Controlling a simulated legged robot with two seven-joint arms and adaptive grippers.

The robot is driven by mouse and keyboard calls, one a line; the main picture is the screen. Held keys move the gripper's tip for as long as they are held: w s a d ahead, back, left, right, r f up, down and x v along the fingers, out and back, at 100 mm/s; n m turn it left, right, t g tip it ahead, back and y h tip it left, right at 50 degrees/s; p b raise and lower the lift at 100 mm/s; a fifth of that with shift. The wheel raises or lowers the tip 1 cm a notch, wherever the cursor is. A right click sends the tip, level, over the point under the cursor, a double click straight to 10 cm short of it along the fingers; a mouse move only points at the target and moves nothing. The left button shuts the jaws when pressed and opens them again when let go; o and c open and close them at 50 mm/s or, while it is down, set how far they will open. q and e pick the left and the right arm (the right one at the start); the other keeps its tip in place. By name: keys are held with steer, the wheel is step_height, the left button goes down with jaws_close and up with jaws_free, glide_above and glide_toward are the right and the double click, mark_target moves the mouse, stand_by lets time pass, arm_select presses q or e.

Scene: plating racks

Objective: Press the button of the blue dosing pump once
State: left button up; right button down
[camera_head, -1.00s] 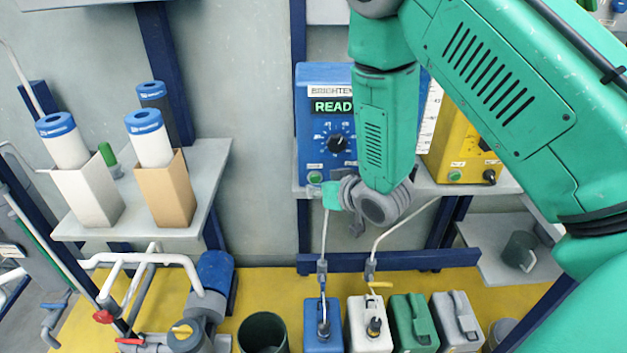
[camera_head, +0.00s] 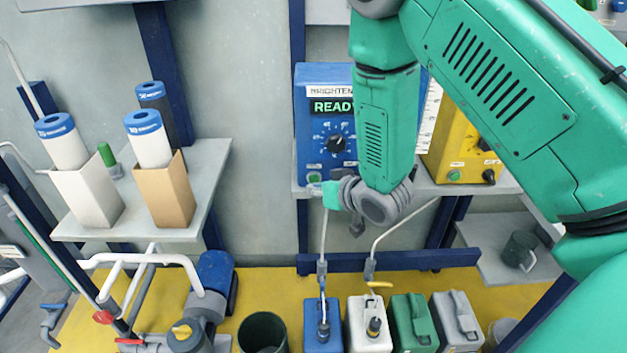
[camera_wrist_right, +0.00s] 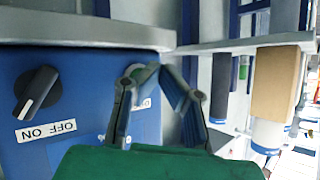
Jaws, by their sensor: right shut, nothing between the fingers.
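The blue dosing pump (camera_head: 322,120) stands on the grey shelf in the head view, its right side hidden by my right arm. Its display reads "READY", with a dial below. Its green button (camera_head: 314,177) is low on the left of the front face. My right gripper (camera_head: 330,194) is just below and beside the button, its fingertips hard to make out there. In the right wrist view, the fingertips (camera_wrist_right: 160,72) are shut and empty in front of the blue pump face (camera_wrist_right: 75,95), partly covering the green button (camera_wrist_right: 140,76). Contact cannot be told. My left gripper is out of view.
A yellow pump (camera_head: 460,135) stands right of the blue one. At left, a shelf (camera_head: 205,170) holds filter cartridges in boxes.

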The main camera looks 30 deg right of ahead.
steer(key=shift+w+d, duration=0.15)
steer(key=shift+w, duration=0.1)
steer(key=shift+w+d+r, duration=0.1)
steer(key=shift+w+d, duration=0.2)
steer(key=shift+w, duration=0.15)
stand_by(0.7)
stand_by(0.4)
steer(key=shift+s+a+p, duration=0.4)
steer(key=shift+s+a, duration=0.15)
steer(key=shift+s, duration=0.25)
steer(key=shift+s+a, duration=0.45)
steer(key=shift+s, duration=0.25)
steer(key=shift+s+a, duration=0.4)
steer(key=shift+s, duration=0.35)
steer(key=shift+s+a, duration=0.45)
steer(key=shift+s, duration=0.25)
